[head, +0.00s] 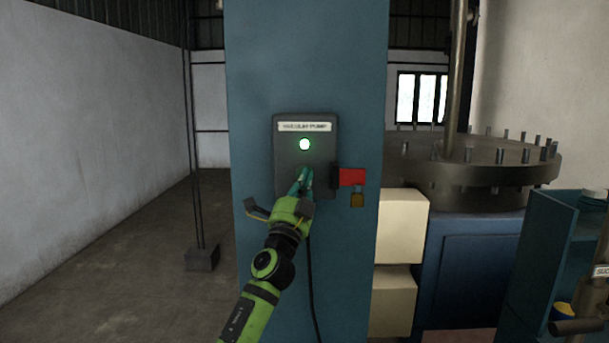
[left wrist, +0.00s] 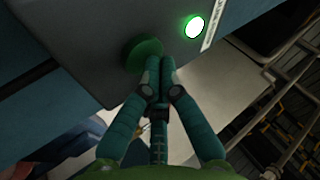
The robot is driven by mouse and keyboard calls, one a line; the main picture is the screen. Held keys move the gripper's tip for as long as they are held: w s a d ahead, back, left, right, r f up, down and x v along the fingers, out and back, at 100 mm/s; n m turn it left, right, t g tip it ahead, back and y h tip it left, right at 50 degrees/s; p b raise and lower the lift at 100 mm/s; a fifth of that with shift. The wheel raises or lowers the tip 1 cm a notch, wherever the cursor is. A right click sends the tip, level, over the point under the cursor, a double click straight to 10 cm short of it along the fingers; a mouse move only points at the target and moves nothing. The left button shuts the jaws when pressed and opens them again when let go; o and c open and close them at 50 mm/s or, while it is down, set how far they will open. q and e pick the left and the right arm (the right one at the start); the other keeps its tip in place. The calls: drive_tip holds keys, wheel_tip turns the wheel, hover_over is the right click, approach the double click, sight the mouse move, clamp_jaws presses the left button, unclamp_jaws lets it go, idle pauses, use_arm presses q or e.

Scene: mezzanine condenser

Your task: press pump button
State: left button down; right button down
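The dark grey vacuum pump box (head: 290,158) is mounted on a blue column. A small green-white light (head: 304,144) glows under its label, and it also shows in the left wrist view (left wrist: 194,27). The round green button (left wrist: 139,54) sits below the light, and in the head view my gripper covers it. My left gripper (head: 304,180) is at the lower part of the box. In the left wrist view the fingertips (left wrist: 160,65) are together, with nothing between them, and overlap the button's edge. They appear to touch it, but I cannot tell how firmly. My right gripper is not in view.
A red lever handle (head: 350,177) with a brass padlock (head: 357,200) sticks out at the box's right side. Cream boxes (head: 402,228) stand right of the blue column (head: 250,75). A large flanged vessel (head: 470,165) is behind. The floor at left is open.

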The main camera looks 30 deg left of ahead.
use_arm(q)
drive_tip(key=shift+s, duration=0.1)
idle(0.3)
drive_tip(key=shift+s+d+f+p, duration=0.1)
drive_tip(key=shift+s+d+p, duration=0.4)
drive_tip(key=shift+s, duration=0.4)
drive_tip(key=shift+s+d+r+p, duration=0.1)
drive_tip(key=shift+s+d+p, duration=0.25)
drive_tip(key=shift+s+p, duration=0.45)
drive_tip(key=shift+s+d+f+p, duration=0.1)
drive_tip(key=shift+s+d+p, duration=0.35)
drive_tip(key=shift+s, duration=0.55)
